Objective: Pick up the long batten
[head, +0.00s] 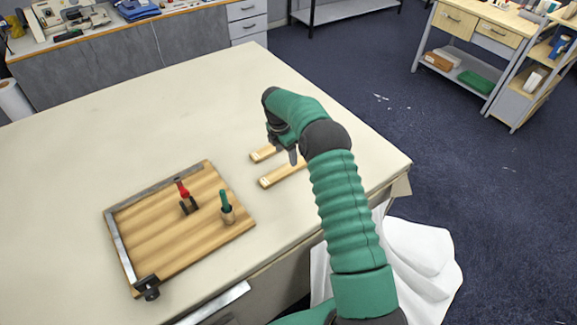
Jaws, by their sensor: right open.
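Two light wooden battens lie side by side on the cloth table (180,110), right of the board. The nearer batten (280,174) shows more of its length. The farther batten (263,154) is partly hidden by my right gripper and arm. I cannot tell for sure which is the long one. My right gripper (283,148) is open, points down and is over the battens; I cannot tell its height above them. Its jaws hold nothing that I can see. My left gripper is not in view.
A wooden board (150,235) with metal edge strips lies to the left. A red-handled clamp (184,196) and a green-handled tool (226,205) are on it. A white cloth (415,262) hangs at the table's right front side. The table's far middle is clear.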

